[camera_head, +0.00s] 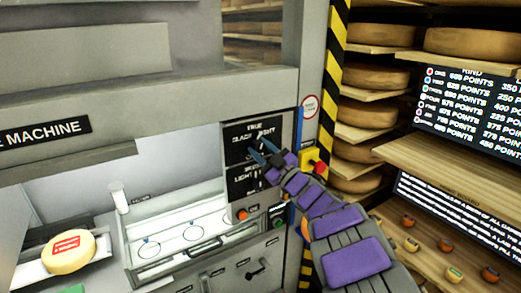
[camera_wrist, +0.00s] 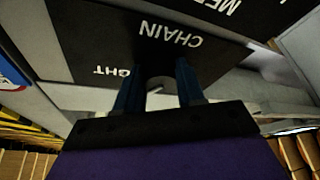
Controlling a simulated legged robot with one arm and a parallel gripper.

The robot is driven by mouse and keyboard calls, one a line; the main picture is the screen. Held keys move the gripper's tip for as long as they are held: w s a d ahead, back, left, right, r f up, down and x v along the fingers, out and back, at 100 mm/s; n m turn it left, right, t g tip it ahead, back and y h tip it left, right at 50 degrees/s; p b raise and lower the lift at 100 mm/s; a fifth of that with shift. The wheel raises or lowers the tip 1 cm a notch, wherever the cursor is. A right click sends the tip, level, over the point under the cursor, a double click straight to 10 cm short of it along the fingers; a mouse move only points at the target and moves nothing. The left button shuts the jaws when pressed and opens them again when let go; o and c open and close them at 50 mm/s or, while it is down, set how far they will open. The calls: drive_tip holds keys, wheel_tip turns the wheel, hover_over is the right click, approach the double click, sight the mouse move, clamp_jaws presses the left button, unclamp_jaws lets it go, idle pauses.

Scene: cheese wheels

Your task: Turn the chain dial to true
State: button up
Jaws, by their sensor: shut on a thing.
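The black control panel (camera_head: 240,183) on the machine carries white labels, with TRUE at its top and LIGHT lower down. My gripper (camera_head: 261,153) reaches it from the lower right, with blue fingers at the panel's face. In the wrist view, my gripper (camera_wrist: 160,90) has one finger on each side of a small grey dial (camera_wrist: 158,82) and is shut on it. The word CHAIN shows upside down just above this chain dial. The dial's pointer direction is hard to tell, as the fingers cover much of it.
A red button on a yellow box (camera_head: 314,163) sits just right of the panel. A cheese wheel (camera_head: 69,252) lies on the tray at lower left. Shelves of cheese wheels (camera_head: 374,77) stand at right, beside a striped post (camera_head: 335,60).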

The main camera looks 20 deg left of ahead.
drive_tip(key=n+g, duration=0.2)
drive_tip(key=n, duration=0.2)
drive_tip(key=shift+f+n+g, duration=0.1)
drive_tip(key=shift+n+g, duration=0.3)
drive_tip(key=shift+n, duration=0.7)
drive_tip(key=shift+n+p, duration=0.3)
drive_tip(key=o, duration=1)
drive_tip(key=shift+d, duration=0.1)
drive_tip(key=shift+d, duration=0.25)
drive_tip(key=p+v, duration=0.1)
drive_tip(key=v, duration=1.5)
drive_tip(key=shift+s+d+f, duration=0.1)
drive_tip(key=shift+d, duration=0.2)
